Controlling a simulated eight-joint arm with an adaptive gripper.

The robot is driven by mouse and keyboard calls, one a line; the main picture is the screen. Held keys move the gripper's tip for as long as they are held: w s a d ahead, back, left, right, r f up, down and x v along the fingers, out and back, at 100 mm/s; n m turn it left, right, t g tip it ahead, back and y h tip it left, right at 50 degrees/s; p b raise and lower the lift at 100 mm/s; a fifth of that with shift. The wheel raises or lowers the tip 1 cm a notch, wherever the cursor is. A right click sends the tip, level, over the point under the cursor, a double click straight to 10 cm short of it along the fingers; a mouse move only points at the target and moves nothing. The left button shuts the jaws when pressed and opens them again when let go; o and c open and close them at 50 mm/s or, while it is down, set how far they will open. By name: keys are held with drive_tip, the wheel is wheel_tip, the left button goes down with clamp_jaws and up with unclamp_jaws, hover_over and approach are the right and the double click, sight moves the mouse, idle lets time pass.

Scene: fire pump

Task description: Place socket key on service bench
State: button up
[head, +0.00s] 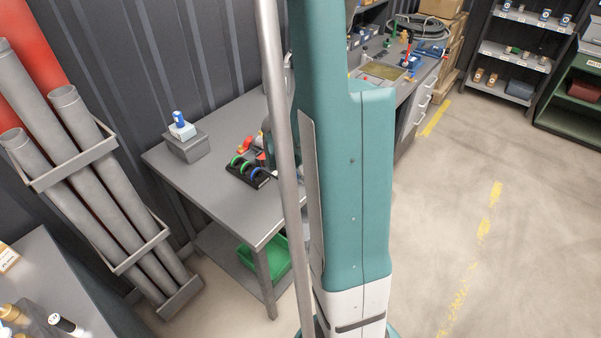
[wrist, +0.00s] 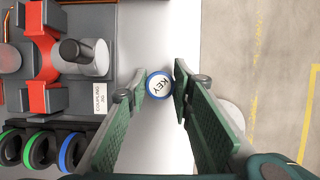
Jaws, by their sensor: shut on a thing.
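The socket key (wrist: 159,84) shows in the wrist view as a round, blue-rimmed white end marked KEY. My gripper (wrist: 160,92) has its two green fingers closed on either side of it. Only the key's end shows, so its length and tilt cannot be told. In the head view my arm's column hides the gripper and the key. A grey bench (head: 205,165), which may be the service bench, stands left of the column. Its pale top (wrist: 150,25) appears beneath the key in the wrist view; I cannot tell whether they touch.
A coupling jig with red clamps (wrist: 50,65) and a rack with green and blue rings (head: 248,172) occupy the bench beside the gripper. A grey box (head: 185,145) sits at the bench's far left. Open floor (wrist: 275,90) lies right of the bench edge.

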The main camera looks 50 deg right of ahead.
drive_tip(key=shift+f, duration=0.2)
drive_tip(key=o, duration=0.9)
drive_tip(key=shift+r, duration=0.2)
drive_tip(key=shift+p+v, duration=0.7)
drive_tip(key=shift+v, duration=5.3)
